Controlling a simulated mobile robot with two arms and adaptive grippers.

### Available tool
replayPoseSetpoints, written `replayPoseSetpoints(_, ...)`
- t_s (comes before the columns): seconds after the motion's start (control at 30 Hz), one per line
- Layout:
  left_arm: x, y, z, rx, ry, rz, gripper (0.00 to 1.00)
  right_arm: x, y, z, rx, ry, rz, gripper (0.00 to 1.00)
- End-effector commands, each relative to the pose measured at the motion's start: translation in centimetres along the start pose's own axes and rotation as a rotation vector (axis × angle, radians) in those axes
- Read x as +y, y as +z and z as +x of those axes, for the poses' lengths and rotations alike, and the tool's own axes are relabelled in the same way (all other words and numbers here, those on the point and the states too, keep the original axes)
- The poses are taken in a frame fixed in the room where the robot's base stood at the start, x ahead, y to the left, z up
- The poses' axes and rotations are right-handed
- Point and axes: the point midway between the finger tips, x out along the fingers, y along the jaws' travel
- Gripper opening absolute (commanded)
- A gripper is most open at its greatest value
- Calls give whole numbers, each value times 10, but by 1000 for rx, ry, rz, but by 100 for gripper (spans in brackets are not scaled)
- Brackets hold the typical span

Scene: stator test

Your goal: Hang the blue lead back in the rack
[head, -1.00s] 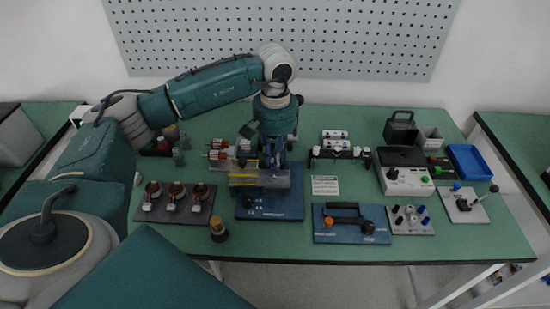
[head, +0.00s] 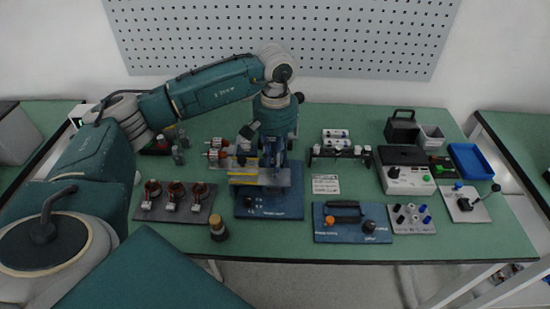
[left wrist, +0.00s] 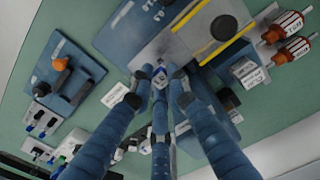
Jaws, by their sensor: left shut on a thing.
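My left gripper (left wrist: 160,74) is shut on a small white and blue piece, which seems to be part of the blue lead (left wrist: 160,80). The fingers hide most of the lead. In the head view the gripper (head: 272,172) points down over a blue board with a grey block and a yellow strip (head: 268,206), and its held piece is too small to make out. My right gripper is not in view.
Right of the gripper are a white card (head: 326,184), a blue board with orange and black knobs (head: 352,236), a grey tester (head: 408,180) and a blue tray (head: 470,161). A dark plate with several copper-coloured coils (head: 174,202) lies left. Bare green bench shows behind the rack.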

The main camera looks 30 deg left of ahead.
Motion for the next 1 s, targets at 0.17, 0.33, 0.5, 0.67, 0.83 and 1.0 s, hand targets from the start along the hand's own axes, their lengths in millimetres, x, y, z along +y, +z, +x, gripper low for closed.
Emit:
replayPoseSetpoints(0.17,0,0,0,0,0,0,0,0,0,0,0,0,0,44)
replayPoseSetpoints(0.33,0,0,6,0,0,0,0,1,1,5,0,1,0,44)
replayPoseSetpoints(0.5,0,0,15,0,0,0,0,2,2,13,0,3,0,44)
replayPoseSetpoints(0.67,0,0,21,0,0,0,0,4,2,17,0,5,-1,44)
replayPoseSetpoints(0.83,0,0,20,0,0,0,0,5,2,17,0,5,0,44)
replayPoseSetpoints(1.0,0,0,20,0,0,0,0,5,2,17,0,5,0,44)
